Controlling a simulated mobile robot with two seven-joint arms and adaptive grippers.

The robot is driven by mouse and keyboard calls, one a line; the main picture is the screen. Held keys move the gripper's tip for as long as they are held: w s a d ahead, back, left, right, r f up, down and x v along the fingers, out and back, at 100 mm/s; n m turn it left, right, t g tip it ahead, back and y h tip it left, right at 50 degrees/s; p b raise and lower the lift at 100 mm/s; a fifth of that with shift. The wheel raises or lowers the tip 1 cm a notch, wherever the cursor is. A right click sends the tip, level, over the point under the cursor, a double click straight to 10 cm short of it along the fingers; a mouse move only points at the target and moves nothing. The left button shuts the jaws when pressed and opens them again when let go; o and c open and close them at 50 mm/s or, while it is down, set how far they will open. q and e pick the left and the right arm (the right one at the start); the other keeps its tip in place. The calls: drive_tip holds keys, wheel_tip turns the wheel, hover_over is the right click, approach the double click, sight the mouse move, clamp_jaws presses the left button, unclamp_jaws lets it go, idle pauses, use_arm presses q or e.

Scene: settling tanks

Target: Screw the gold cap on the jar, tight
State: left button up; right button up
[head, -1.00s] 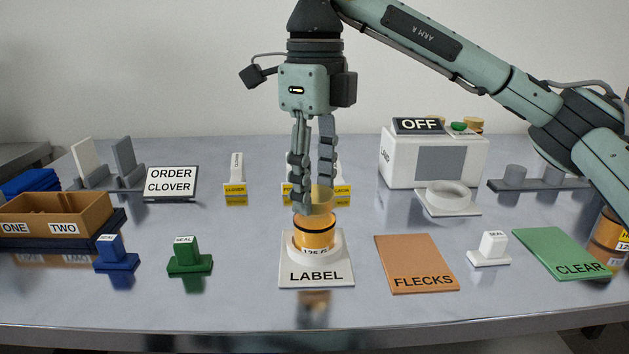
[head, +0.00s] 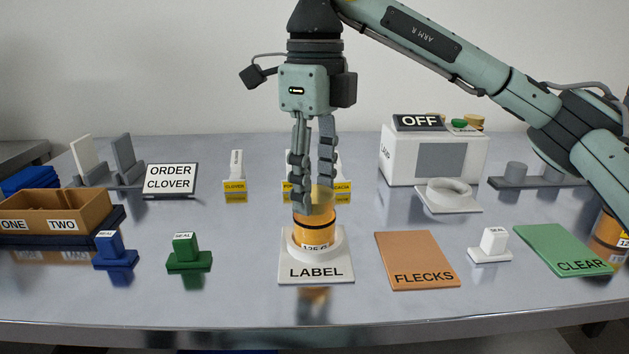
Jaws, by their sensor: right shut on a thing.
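The jar (head: 314,231), amber with a dark band and a "125 G" label, stands upright in the white ring of the LABEL stand (head: 316,272). The gold cap (head: 323,197) is at the jar's mouth, between the fingers of my right gripper (head: 313,205). My right gripper points straight down over the jar and is shut on the cap. The fingers hide part of the cap and the jar's rim, so I cannot tell how closely the cap sits. My left gripper is not in view.
An orange FLECKS mat (head: 418,262) lies right of the stand, with a white seal (head: 490,247) and green CLEAR mat (head: 567,251) beyond. Blue (head: 114,252) and green (head: 187,253) seals stand left. A white lamp box (head: 399,160) is behind. Another jar (head: 608,236) stands at the right edge.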

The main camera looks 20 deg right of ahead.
drive_tip(key=shift+f, duration=0.1)
idle(0.4)
drive_tip(key=o, duration=0.9)
drive_tip(key=shift+c, duration=0.2)
drive_tip(key=shift+o, duration=0.2)
drive_tip(key=o, duration=0.4)
drive_tip(key=shift+o, duration=0.2)
drive_tip(key=shift+r+p, duration=2.1)
drive_tip(key=shift+r, duration=1.45)
